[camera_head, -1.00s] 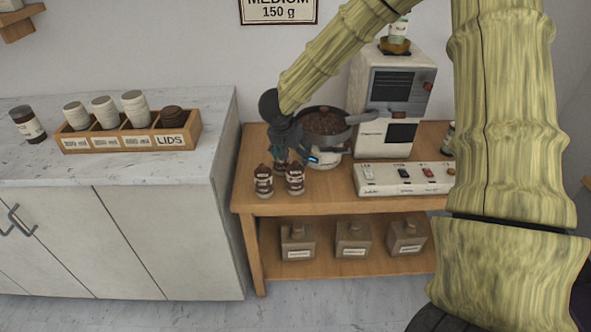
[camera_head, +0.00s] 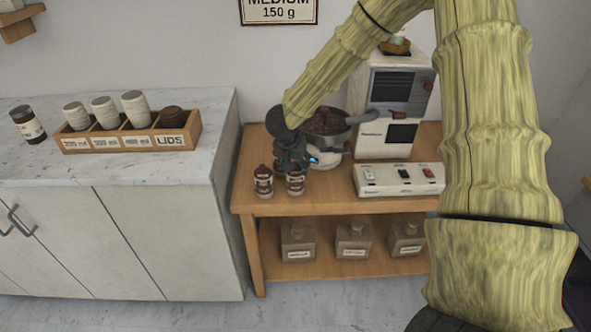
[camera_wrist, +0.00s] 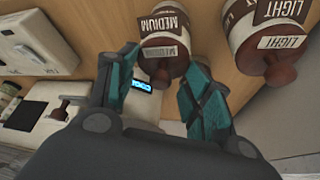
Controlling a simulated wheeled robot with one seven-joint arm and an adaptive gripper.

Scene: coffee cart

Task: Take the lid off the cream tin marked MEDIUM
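The cream tin marked MEDIUM (camera_wrist: 170,22) shows in the wrist view with its brown lid (camera_wrist: 163,70) on. In the head view it is the right one of two small tins (camera_head: 295,186), upright on the wooden cart, its top close to my gripper. My gripper (camera_wrist: 160,62) is open; its teal fingers lie either side of the lid in the wrist view, with visible gaps. I cannot tell how far above the lid the fingertips are. In the head view my gripper (camera_head: 293,162) is dark and close behind the tins.
A second tin marked LIGHT (camera_wrist: 248,32) stands beside the MEDIUM tin. A round pan of beans (camera_head: 327,122), a grinder-like machine (camera_head: 388,105) and a switch panel (camera_head: 400,181) are close by. The marble counter (camera_head: 110,173) is at left, with a LIDS box (camera_head: 170,140).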

